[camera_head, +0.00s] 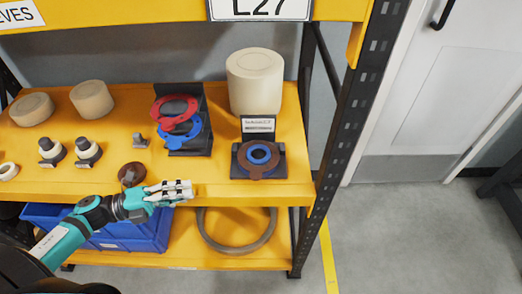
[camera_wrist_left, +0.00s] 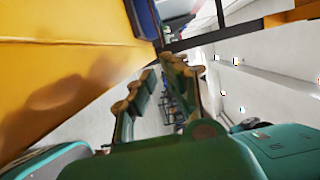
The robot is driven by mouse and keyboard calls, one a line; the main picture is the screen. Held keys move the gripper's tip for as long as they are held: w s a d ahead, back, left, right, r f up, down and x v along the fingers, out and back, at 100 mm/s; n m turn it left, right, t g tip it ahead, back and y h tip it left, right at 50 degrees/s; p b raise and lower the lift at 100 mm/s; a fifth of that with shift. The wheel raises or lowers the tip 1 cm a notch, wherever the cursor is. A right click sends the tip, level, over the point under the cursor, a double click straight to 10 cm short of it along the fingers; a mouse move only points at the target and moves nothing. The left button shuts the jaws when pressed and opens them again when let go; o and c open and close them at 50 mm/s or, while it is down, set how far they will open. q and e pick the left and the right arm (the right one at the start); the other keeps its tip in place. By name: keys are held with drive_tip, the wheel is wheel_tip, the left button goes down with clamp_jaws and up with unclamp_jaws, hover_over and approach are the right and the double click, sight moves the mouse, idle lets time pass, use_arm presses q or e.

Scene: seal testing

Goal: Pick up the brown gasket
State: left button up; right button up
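A brown gasket (camera_head: 241,168) lies on a black fixture (camera_head: 280,163) at the right of the orange shelf, with a blue ring (camera_head: 258,148) at its middle. A small label plate (camera_head: 258,125) stands behind it. My left gripper (camera_head: 188,190) is at the shelf's front edge, left of the fixture and apart from it, pointing right. In the left wrist view its fingers (camera_wrist_left: 162,85) are spread with a gap between them, and nothing is held. The gasket does not show in that view. My right gripper is in neither view.
A dark brown round piece (camera_head: 131,174) lies just behind my left gripper. Red (camera_head: 176,107) and blue (camera_head: 181,133) gaskets rest on a black stand. A beige cylinder (camera_head: 255,82) stands behind the fixture. Blue bins (camera_head: 137,243) and a large ring (camera_head: 236,247) are on the lower shelf.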

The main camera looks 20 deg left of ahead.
sight(248, 187)
use_arm(q)
drive_tip(key=x, duration=0.5)
drive_tip(key=shift+s+d+r, duration=0.1)
drive_tip(key=shift+d+r, duration=0.1)
drive_tip(key=shift+d, duration=0.25)
drive_tip(key=x, duration=0.3)
drive_tip(key=shift+f, duration=0.1)
drive_tip(key=shift+w+d, duration=0.4)
drive_tip(key=shift+d, duration=0.15)
drive_tip(key=shift+w+d, duration=0.1)
drive_tip(key=shift+d, duration=0.05)
drive_tip(key=x, duration=0.5)
drive_tip(key=shift+w+d, duration=0.2)
drive_tip(key=shift+d, duration=0.05)
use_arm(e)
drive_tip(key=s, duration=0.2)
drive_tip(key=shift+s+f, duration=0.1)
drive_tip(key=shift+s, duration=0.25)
use_arm(q)
drive_tip(key=shift+c, duration=0.2)
